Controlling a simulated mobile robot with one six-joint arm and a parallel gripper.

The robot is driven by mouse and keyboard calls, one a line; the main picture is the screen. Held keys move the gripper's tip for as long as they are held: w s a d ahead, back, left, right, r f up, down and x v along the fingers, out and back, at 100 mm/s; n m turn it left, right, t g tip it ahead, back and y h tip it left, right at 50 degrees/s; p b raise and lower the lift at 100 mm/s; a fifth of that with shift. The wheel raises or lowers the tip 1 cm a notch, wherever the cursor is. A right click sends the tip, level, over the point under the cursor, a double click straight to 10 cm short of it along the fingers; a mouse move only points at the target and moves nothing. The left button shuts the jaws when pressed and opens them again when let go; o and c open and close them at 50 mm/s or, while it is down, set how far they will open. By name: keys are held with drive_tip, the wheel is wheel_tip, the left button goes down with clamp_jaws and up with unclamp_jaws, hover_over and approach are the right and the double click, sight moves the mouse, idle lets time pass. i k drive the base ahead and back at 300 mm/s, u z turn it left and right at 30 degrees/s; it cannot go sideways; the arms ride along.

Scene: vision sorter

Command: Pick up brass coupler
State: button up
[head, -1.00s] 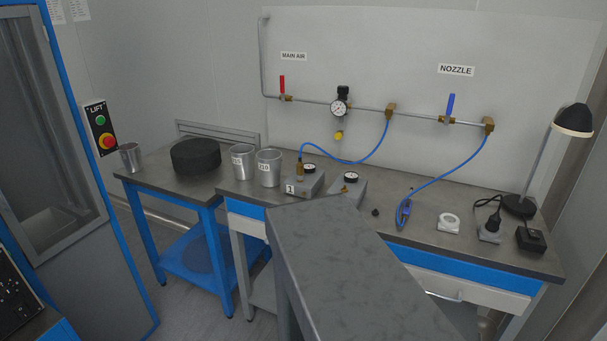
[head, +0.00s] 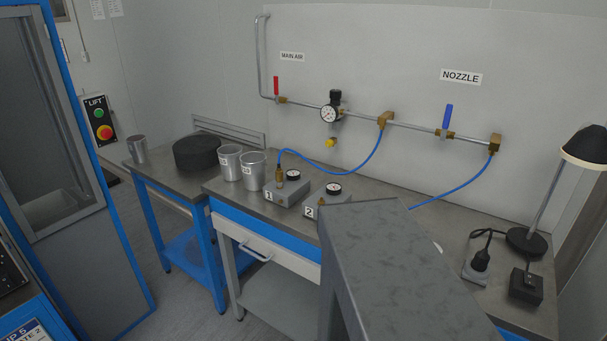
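A brass coupler (head: 280,177) stands upright at the end of a blue hose (head: 330,166), on the grey box marked 1 (head: 286,195) on the workbench. The hose rises from the coupler and runs right to a brass fitting on the wall pipe.
Metal cups (head: 253,170) stand left of box 1. A second grey box (head: 318,201) with a gauge is to its right, partly hidden. A large grey shape in the foreground hides the bench's middle right. A lamp (head: 526,240) stands at the far right.

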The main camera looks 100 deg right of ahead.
sight(279, 176)
drive_tip(key=u, duration=0.05)
drive_tip(key=k, duration=0.85)
drive_tip(key=z, duration=0.6)
drive_tip(key=i, duration=0.8)
drive_tip(key=u, duration=0.05)
